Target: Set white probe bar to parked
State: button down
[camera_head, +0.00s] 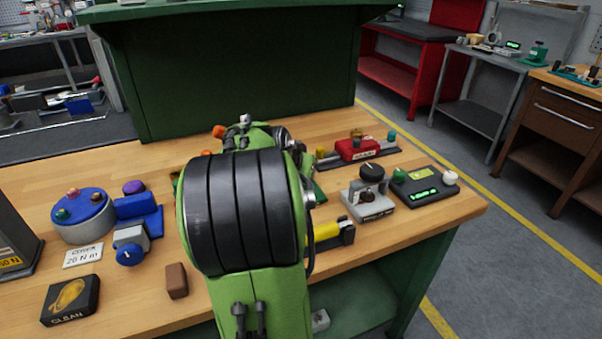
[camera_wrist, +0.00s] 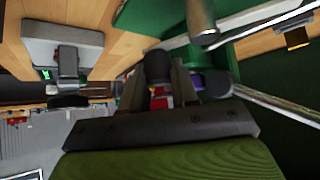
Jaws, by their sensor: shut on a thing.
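My gripper (camera_wrist: 163,84) shows in the wrist view with its dark fingers closed around a dark, round-ended handle (camera_wrist: 157,66). A little red shows between the fingers below it. Pale metal rails (camera_wrist: 280,18) run over a green base at the right, and a thick metal post (camera_wrist: 201,20) stands near them. I cannot tell which of these parts is the white probe bar. In the head view my green and black arm covers the gripper and most of the mechanism; only slivers of green show beside it.
On the wooden bench (camera_head: 130,300) stand a blue round device (camera_head: 82,222) and a brown block (camera_head: 176,281) at left. A grey box with a black knob (camera_head: 372,172), a green-display box (camera_head: 424,188) and a red device (camera_head: 358,149) stand at right. A green cabinet is behind.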

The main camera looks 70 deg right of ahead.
jog(key=shift+d+r, duration=0.1)
jog(key=c, duration=0.9)
grip_release()
jog(key=shift+d, duration=0.1)
jog(key=shift+o, duration=0.2)
jog(key=shift+a+r, duration=0.25)
jog(key=shift+a, duration=0.1)
jog(key=p+v, duration=0.5)
jog(key=v, duration=1)
